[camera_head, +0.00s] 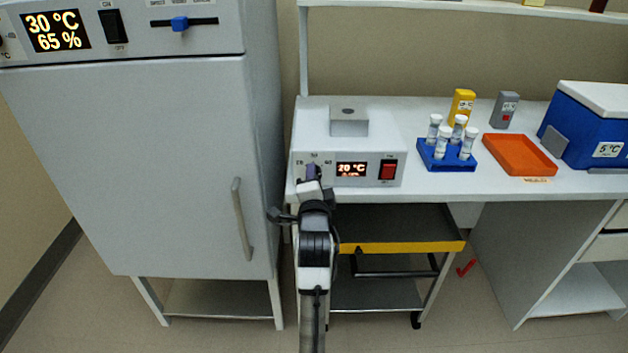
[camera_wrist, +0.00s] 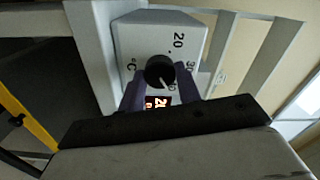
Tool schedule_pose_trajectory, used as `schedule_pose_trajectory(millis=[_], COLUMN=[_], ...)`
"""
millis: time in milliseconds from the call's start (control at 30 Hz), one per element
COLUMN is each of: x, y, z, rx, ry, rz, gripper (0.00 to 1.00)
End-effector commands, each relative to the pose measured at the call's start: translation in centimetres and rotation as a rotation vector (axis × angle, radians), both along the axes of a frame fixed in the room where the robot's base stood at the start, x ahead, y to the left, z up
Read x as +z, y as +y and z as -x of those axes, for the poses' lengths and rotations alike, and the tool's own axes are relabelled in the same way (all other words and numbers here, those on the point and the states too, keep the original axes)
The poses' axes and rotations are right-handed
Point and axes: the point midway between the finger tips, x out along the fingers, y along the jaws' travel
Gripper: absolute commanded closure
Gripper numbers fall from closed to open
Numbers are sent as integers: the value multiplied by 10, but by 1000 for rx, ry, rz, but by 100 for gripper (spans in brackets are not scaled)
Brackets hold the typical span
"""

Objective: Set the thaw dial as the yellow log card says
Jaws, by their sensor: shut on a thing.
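The thaw dial (camera_wrist: 159,70) is a dark round knob with a white pointer mark, on the front of a white box (camera_head: 350,135). In the wrist view, numbers including 20 and 30 stand around it. The box's display (camera_head: 351,169) reads 20 °C. I cannot make out a readable yellow log card; a small yellow piece (camera_head: 534,2) is cut off at the top edge.
The box has a red switch (camera_head: 388,170). To its right are a blue rack (camera_head: 445,163) with several tubes, a yellow container (camera_head: 462,103), a grey container (camera_head: 505,110), an orange tray (camera_head: 518,155) and a blue cooler (camera_head: 585,140). A tall cabinet (camera_head: 150,170) stands left; a cart (camera_head: 400,247) is below.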

Motion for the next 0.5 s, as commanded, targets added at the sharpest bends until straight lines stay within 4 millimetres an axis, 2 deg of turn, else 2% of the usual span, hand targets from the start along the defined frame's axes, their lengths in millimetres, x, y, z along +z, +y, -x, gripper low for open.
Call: schedule_pose_trajectory(millis=[500], x=[0], y=[0], z=[0], rx=[-1], ry=[-1], rz=[-29], gripper=[89])
